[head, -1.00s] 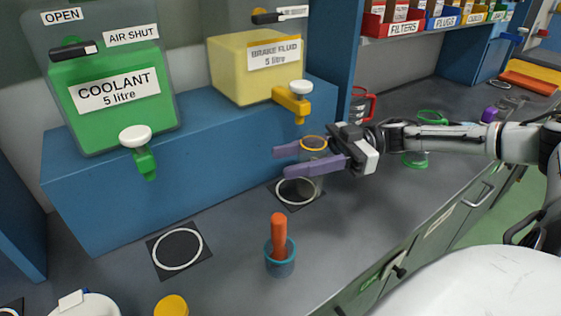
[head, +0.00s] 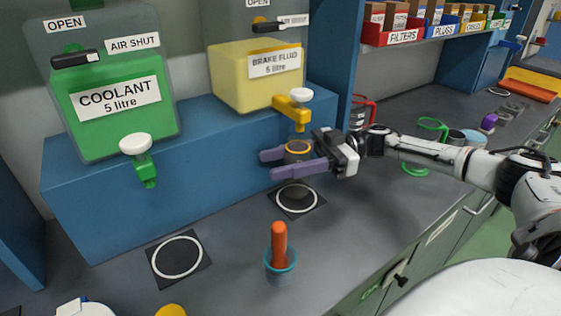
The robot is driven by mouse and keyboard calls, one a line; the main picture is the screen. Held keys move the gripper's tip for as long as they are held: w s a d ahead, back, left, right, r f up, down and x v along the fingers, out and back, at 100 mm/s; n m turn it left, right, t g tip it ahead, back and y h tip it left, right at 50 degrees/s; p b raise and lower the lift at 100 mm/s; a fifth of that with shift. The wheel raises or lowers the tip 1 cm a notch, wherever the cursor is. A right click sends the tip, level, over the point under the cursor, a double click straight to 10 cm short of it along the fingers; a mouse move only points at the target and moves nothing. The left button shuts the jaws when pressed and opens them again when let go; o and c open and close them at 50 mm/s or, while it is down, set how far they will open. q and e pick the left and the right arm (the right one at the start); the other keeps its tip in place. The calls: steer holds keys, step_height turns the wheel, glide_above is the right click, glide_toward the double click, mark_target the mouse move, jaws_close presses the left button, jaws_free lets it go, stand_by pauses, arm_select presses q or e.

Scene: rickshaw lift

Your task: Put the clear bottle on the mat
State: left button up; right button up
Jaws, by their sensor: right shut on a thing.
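The clear bottle (head: 298,147), a see-through vessel with an orange-yellow rim, is upright between the purple fingers of my right gripper (head: 270,164). The gripper is shut on it from the right, and the fingers hide much of its body. It is just below the yellow tap (head: 293,107). Beneath it in the picture is a dark mat with a white ring (head: 313,205); a dark patch shows inside the ring. I cannot tell whether the bottle's base touches this mat. A second ringed mat (head: 159,262) lies bare at the lower left. My left gripper is not in view.
Green coolant tank (head: 108,105) and yellow brake fluid tank (head: 255,80) stand on a blue ledge (head: 110,200) behind. A teal cup (head: 281,268) with an orange handle stands in front. A red-handled vessel (head: 359,112) and green-ringed item (head: 432,125) are to the right.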

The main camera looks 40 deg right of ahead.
mark_target(310, 156)
steer(key=shift+f, duration=0.55)
steer(key=o, duration=0.8)
steer(key=shift+c, duration=0.2)
steer(key=shift+r, duration=0.1)
steer(key=shift+r, duration=0.35)
steer(key=b+v, duration=0.1)
steer(key=v, duration=0.5)
steer(key=shift+s+d, duration=0.1)
steer(key=shift+d, duration=0.15)
steer(key=shift+s+d+r+b, duration=0.2)
steer(key=shift+d+b, duration=0.1)
steer(key=shift+d, duration=0.2)
